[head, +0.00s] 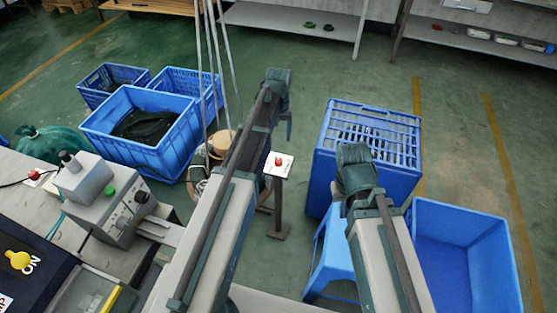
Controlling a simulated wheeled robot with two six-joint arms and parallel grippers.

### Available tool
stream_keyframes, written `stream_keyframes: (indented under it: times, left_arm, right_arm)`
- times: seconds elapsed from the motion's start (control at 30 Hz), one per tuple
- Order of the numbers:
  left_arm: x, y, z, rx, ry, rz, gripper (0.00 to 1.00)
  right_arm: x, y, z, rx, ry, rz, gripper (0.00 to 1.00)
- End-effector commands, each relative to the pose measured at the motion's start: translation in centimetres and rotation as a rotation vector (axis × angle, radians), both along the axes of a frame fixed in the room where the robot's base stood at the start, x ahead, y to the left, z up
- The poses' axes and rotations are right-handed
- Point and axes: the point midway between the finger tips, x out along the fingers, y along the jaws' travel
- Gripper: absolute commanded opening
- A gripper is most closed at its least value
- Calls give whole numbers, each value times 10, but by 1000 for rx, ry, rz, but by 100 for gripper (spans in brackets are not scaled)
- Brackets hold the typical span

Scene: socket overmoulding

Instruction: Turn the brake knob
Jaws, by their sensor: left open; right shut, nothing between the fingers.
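A grey control box (116,205) stands on the bench at the left. Its sloped face carries dark knobs (141,197) and a green button (110,191). I cannot tell which control is the brake knob. A red button (278,161) sits on a white plate on a post, just right of my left arm. My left gripper (283,100) is beyond the post, far from the control box; it is open and empty. My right gripper (356,172) is in front of the upturned blue crate, shut and empty. Both fingertips are partly hidden by the arms.
Blue bins (158,128) stand on the floor at the back left. An upturned blue crate (372,127) rests near a blue stool (333,255), with an open blue bin (462,262) at right. Cables (213,55) hang behind my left arm.

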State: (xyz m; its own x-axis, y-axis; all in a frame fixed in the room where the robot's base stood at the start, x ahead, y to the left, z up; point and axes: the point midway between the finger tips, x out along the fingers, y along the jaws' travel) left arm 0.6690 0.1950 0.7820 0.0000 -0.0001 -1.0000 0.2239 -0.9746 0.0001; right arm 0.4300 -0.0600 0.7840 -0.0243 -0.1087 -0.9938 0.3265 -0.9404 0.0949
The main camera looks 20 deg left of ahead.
Motion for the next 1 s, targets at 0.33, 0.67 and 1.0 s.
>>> stream_keyframes:
  times: [0.33, 0.67, 1.0]
  left_arm:
    - [0, -2, -42, 0, 0, 0, 70]
    - [1, -3, -89, 0, 0, 1, 70]
    - [1, -5, -129, 0, 0, 2, 70]
  right_arm:
    - [0, 0, -42, 0, 0, 0, 0]
    - [0, 0, -89, 0, 0, 0, 0]
    - [0, 0, -129, 0, 0, 0, 0]
